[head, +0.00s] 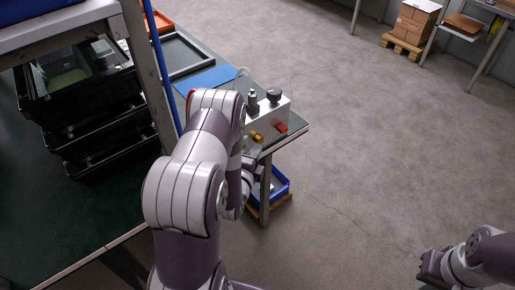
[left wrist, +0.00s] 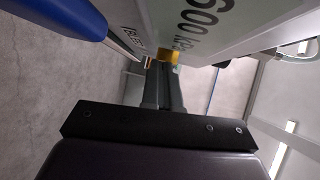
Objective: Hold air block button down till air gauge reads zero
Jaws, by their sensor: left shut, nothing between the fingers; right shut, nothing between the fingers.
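The white air block (head: 268,120) stands at the table corner in the head view, with black fittings on top and a yellow part (head: 256,137) and a red part (head: 281,127) on its front. I cannot tell which is the button, and no gauge reading is legible. In the left wrist view its pale face (left wrist: 195,22) carries "600 kPa" lettering. My left gripper (left wrist: 163,72) is shut and empty, its tips close to a yellow part (left wrist: 169,56); contact cannot be made out. My right gripper (head: 429,266) is shut and empty, low at the right, far from the block.
Black stacked trays (head: 98,120) stand on the dark green table (head: 40,215) at left, beside a metal post. A blue bin (head: 281,184) sits below the table corner. A blue rounded object (left wrist: 70,17) is close by in the wrist view. Open floor lies to the right.

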